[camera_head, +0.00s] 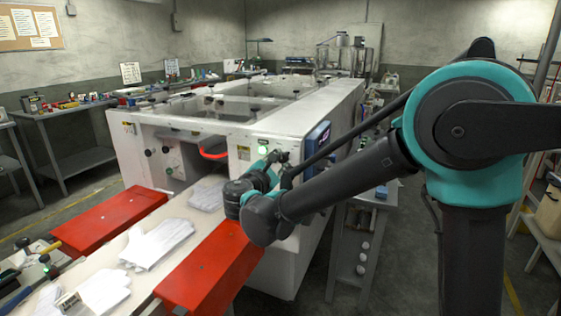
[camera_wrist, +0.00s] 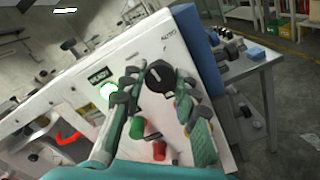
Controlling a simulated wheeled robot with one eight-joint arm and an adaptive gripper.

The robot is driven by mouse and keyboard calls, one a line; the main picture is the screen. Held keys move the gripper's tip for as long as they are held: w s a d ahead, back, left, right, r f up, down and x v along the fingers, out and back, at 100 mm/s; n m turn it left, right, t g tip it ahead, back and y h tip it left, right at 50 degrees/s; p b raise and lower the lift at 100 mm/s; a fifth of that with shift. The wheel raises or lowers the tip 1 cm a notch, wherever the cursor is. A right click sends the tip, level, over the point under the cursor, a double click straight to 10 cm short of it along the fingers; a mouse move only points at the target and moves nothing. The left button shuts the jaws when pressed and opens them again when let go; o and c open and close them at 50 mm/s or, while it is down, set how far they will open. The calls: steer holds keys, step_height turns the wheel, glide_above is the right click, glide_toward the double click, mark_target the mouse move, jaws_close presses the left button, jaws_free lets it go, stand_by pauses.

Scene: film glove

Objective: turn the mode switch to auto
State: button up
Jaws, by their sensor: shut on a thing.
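The mode switch (camera_wrist: 160,75) is a round black knob with a pale mark line, on the white machine panel in the wrist view. My gripper (camera_wrist: 157,84) has one finger on each side of the knob and is shut on it. The mark line runs roughly up and down in the picture, slightly tilted. A small label stands above the knob, too blurred to read surely. In the head view my gripper (camera_head: 275,160) is at the near corner of the white machine (camera_head: 268,125), and the knob is hidden there.
A lit green lamp (camera_wrist: 107,91) is left of the knob. A red button (camera_wrist: 159,150) and a green button (camera_wrist: 138,128) sit below, between my fingers. White gloves (camera_head: 157,243) lie on the conveyor.

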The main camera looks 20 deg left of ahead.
steer(key=m, duration=0.4)
steer(key=shift+m, duration=2.8)
steer(key=o, duration=1.2)
steer(key=shift+c, duration=0.2)
steer(key=s, duration=1.2)
steer(key=shift+a, duration=0.45)
